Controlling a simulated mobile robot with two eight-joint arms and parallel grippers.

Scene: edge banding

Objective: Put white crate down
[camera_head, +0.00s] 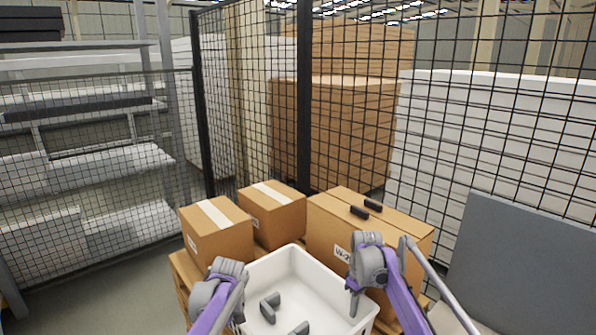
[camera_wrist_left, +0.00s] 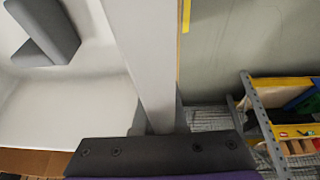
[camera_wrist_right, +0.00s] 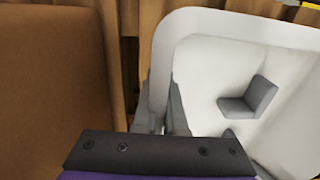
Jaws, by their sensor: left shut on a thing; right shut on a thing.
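The white crate (camera_head: 292,262) is low in the middle of the head view, open at the top, with grey angled parts (camera_head: 270,306) inside. My left gripper (camera_head: 238,283) is shut on its left wall; in the left wrist view the crate wall (camera_wrist_left: 145,50) runs between the fingers. My right gripper (camera_head: 354,298) is shut on its right wall; in the right wrist view the crate wall (camera_wrist_right: 163,70) passes between the fingers. The crate looks about level. Its underside is hidden, so I cannot tell whether it touches the wooden pallet (camera_head: 183,272).
Cardboard boxes stand behind the crate: one at left (camera_head: 216,238), one in the middle (camera_head: 271,216), and a larger one with black handles at right (camera_head: 330,225), close to my right gripper. A mesh fence (camera_head: 305,120) stands behind. A grey panel (camera_head: 520,260) is at right.

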